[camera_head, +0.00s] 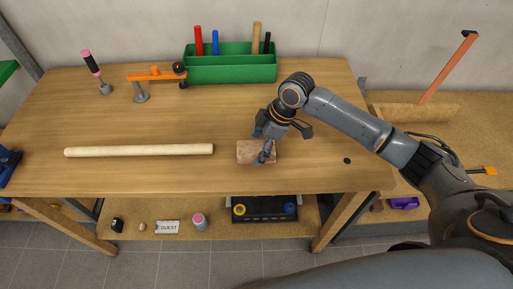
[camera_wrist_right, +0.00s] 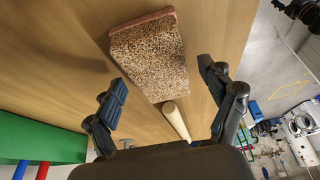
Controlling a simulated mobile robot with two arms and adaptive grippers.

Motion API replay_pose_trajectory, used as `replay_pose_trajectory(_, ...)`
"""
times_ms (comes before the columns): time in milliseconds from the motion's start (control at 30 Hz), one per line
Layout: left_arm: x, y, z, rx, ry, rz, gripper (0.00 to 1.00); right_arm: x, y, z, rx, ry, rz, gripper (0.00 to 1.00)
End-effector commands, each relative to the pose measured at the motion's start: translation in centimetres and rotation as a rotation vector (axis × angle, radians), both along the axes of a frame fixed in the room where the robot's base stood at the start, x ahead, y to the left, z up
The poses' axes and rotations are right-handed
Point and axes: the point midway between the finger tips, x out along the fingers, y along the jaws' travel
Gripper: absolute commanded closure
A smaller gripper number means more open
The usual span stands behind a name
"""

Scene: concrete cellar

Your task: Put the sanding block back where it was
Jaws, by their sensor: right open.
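The sanding block (camera_head: 246,153), a brownish-red block, lies on the wooden table near its front edge. In the right wrist view it shows a coarse speckled face (camera_wrist_right: 150,60) and a reddish edge. My right gripper (camera_head: 266,142) is over the block, and one finger hides part of it in the head view. In the right wrist view the gripper (camera_wrist_right: 161,78) has its two fingers wide apart, with the block beyond and between them and nothing held. I cannot tell whether a finger touches the block. My left gripper is not in view.
A pale round rod (camera_head: 140,150) lies left of the block. A green tool holder (camera_head: 230,70) stands at the back, with an orange clamp-like tool (camera_head: 155,76) beside it. A small black disc (camera_head: 347,161) lies to the right.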

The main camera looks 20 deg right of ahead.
Motion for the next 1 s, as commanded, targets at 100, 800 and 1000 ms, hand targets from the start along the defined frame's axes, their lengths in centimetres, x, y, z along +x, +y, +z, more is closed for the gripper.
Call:
replay_pose_trajectory(100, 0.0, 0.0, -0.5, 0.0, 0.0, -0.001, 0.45, -0.1, -1.0, 2.2, -0.001, -0.006, 0.0, 0.18)
replay_pose_trajectory(800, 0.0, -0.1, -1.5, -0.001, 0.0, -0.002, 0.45, -1.2, -3.9, 10.0, 0.0, 0.001, 0.0, 0.18)
replay_pose_trajectory(1000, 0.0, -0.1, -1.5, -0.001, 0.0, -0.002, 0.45, -1.1, -3.9, 9.9, 0.001, 0.0, 0.0, 0.18)
